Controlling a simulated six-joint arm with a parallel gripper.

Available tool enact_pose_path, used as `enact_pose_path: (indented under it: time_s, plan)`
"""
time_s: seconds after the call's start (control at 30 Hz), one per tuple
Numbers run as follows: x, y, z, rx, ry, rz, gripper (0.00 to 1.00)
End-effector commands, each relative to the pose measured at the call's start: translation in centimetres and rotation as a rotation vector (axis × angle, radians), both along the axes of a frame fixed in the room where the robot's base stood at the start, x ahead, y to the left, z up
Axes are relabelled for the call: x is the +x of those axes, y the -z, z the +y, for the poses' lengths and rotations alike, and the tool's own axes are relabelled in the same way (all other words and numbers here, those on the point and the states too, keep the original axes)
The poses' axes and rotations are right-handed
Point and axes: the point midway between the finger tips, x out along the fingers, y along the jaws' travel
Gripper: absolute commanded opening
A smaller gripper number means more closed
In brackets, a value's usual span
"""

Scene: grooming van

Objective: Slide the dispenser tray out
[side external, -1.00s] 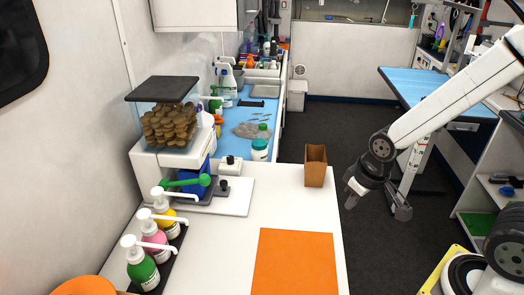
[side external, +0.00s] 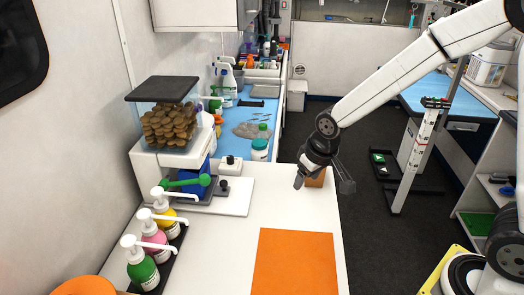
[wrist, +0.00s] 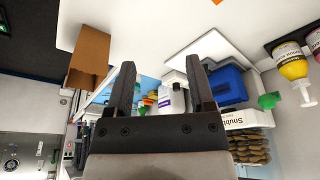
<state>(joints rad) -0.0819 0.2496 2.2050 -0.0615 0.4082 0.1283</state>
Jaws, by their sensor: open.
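The treat dispenser (side external: 165,120), a clear bin of brown biscuits with a dark lid on a white base, stands at the left against the wall. The wrist view shows the blue block (wrist: 229,85) and biscuits (wrist: 248,146) upside down. How far the tray is pulled out is unclear. My gripper (side external: 322,185) is open and empty above the counter's right edge, well right of the tray.
A brown box (side external: 317,180) stands close behind my gripper, partly hidden. Pump bottles (side external: 152,235) line the left edge of the white counter (side external: 215,245). An orange mat (side external: 295,262) lies at the front right. The counter between mat and bottles is clear.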

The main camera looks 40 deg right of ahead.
Motion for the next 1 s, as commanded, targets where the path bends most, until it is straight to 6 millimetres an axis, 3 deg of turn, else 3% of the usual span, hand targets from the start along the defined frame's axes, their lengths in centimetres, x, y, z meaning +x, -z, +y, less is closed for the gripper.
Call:
enact_pose_path:
  time_s: [0.2,0.6,0.8,1.0]
  plan:
    - [6.3,0.3,2.6,-0.001,-0.004,-0.029,0.69]
    - [15.6,2.0,8.0,0.001,0.000,-0.087,0.69]
    - [18.0,2.6,9.9,0.003,0.004,-0.107,0.69]
    - [18.6,2.8,10.3,0.003,0.005,-0.113,0.69]
